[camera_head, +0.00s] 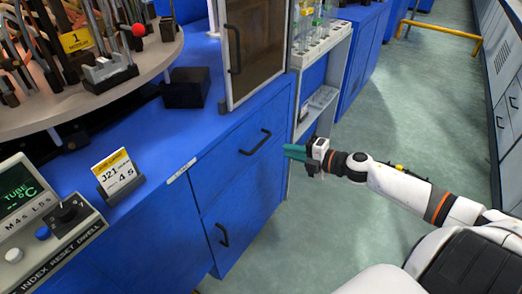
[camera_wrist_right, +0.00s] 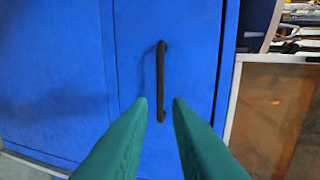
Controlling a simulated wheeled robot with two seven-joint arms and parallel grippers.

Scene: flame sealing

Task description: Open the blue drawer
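The blue drawer (camera_head: 236,160) is the upper front of the blue cabinet, with a dark bar handle (camera_head: 256,142). It looks shut, flush with the cabinet. My right gripper (camera_head: 291,152) has teal fingers pointing left toward this front, a short way to the right of the handle. In the right wrist view, the handle (camera_wrist_right: 162,80) appears upright on the blue front. The open fingers (camera_wrist_right: 159,104) are spread either side of its lower part in the picture, with nothing held. Contact cannot be told. My left gripper is out of view.
A lower blue front (camera_head: 240,215) has its own dark handle (camera_head: 222,235). A glazed cabinet door (camera_head: 252,50) stands on the counter above. A white shelf rack (camera_head: 322,85) with tubes is beside the cabinet. The green floor (camera_head: 400,120) is open to the right.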

